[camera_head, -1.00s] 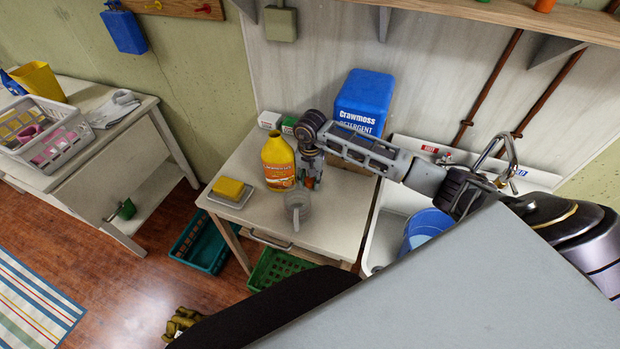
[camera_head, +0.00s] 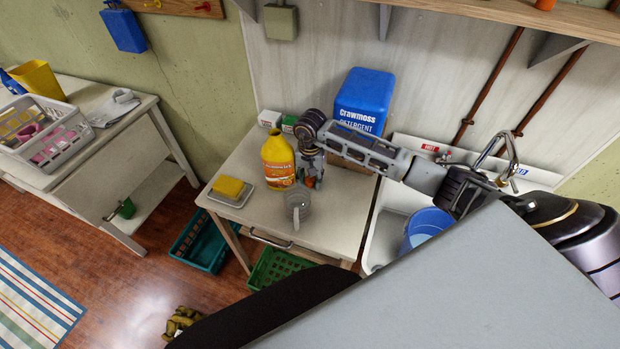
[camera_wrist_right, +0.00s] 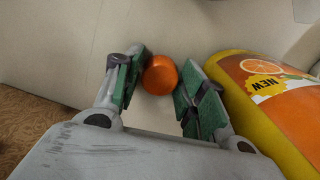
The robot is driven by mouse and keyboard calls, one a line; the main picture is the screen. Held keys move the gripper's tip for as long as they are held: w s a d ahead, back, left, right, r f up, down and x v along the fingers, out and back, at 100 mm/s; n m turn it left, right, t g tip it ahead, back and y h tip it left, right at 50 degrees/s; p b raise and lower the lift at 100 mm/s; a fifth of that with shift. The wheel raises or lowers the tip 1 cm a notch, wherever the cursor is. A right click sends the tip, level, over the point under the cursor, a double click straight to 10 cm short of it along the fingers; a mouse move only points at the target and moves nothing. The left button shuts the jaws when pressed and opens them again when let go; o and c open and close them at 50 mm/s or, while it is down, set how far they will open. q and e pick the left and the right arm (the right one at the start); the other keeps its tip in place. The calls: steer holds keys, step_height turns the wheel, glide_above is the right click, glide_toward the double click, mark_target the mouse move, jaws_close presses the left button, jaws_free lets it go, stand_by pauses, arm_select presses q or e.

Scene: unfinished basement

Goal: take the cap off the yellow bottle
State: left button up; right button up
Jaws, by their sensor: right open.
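The yellow bottle (camera_head: 279,163) stands upright on the small table, with an orange label; no cap shows on its top in the head view. It is also at the right of the right wrist view (camera_wrist_right: 270,90), beside my fingers. A round orange cap (camera_wrist_right: 160,74) appears low at the table surface, between my right fingers. My right gripper (camera_head: 312,180) is to the right of the bottle, pointing down and open. The right wrist view shows its two green-padded fingers (camera_wrist_right: 161,72) apart, either side of the cap; I cannot tell whether they touch it. My left gripper is not clearly in view.
On the table (camera_head: 255,222) are a clear mug (camera_head: 298,204) in front of my right gripper and a yellow sponge (camera_head: 229,187) on a dish at left. A blue detergent box (camera_head: 364,97) stands behind. A sink with a blue bucket (camera_head: 428,224) is at right.

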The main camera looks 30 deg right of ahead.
mark_target(310, 180)
steer(key=shift+r, duration=0.15)
step_height(310, 180, up, 12)
steer(key=b, duration=0.2)
stand_by(0.5)
steer(key=shift+s, duration=0.2)
stand_by(0.8)
